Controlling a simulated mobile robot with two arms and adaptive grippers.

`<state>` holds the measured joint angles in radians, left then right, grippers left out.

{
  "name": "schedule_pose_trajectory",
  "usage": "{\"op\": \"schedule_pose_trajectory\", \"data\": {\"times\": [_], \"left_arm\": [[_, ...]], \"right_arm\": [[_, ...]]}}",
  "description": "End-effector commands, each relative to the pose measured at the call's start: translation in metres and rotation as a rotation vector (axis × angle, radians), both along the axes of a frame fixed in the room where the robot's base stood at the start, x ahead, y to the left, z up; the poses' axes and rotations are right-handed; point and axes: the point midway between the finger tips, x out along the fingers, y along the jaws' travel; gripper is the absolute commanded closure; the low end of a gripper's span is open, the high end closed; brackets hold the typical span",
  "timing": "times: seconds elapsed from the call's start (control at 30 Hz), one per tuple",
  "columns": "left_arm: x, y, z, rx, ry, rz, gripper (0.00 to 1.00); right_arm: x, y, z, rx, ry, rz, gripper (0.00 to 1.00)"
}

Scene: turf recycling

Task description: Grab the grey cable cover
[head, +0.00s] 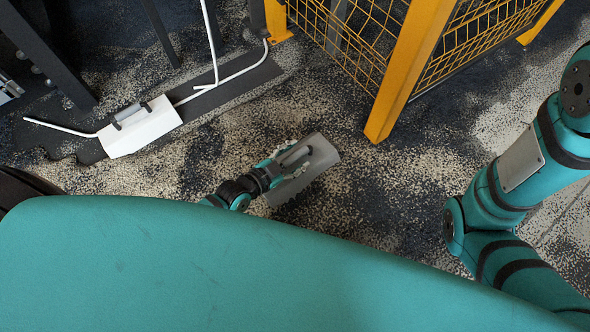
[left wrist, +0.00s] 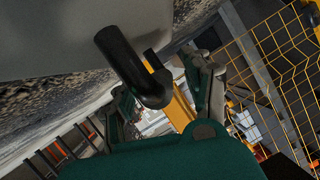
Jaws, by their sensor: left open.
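The grey cable cover (head: 319,158) is a flat plate with a handle on top, in the middle of the head view. My left gripper (head: 287,160) is at its handle, over the left part of the plate, with its jaws open. In the left wrist view the cover's grey underside or face (left wrist: 60,35) fills the upper left, with a black curved handle end (left wrist: 130,65) close in front of my left gripper (left wrist: 168,98). I cannot tell whether the fingers touch the handle. My right arm shows at the right; its gripper is out of the picture.
A white cover (head: 140,127) with a handle lies on the floor at the left, over a white cable (head: 232,77) on a dark strip. A yellow post (head: 403,75) with mesh fence (head: 345,35) stands behind the grey cover. Speckled floor lies open around it.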

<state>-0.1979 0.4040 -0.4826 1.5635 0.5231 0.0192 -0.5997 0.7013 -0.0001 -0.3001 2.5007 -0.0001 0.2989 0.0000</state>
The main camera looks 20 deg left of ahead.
Motion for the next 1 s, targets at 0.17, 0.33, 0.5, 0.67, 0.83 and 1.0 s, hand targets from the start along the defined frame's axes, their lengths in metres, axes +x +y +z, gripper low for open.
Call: {"op": "schedule_pose_trajectory", "data": {"times": [0.17,0.33,0.5,0.67,0.83,1.0], "left_arm": [[0.0034,-0.0014,-0.0005,0.001,0.001,0.000,0.49],[0.0030,-0.0012,-0.0004,0.001,0.001,0.000,0.58],[0.0029,-0.0012,-0.0006,0.001,0.001,0.000,0.81],[0.0028,-0.0010,-0.0006,0.001,0.001,0.000,1.00],[0.0028,-0.0010,-0.0007,0.001,0.000,0.000,1.00],[0.0052,-0.0013,0.0035,-0.003,-0.009,0.001,1.00]], "right_arm": [[0.0000,0.0000,-0.0019,0.000,0.000,0.000,0.60],[-0.0001,0.0001,-0.0017,0.000,-0.001,0.000,0.60],[-0.0002,0.0001,-0.0017,-0.001,-0.001,0.000,0.60],[-0.0003,0.0001,-0.0018,-0.001,-0.001,0.000,0.60],[-0.0003,0.0001,-0.0018,-0.001,-0.001,0.000,0.60],[-0.0002,0.0001,-0.0015,-0.001,-0.001,0.000,0.60]]}}
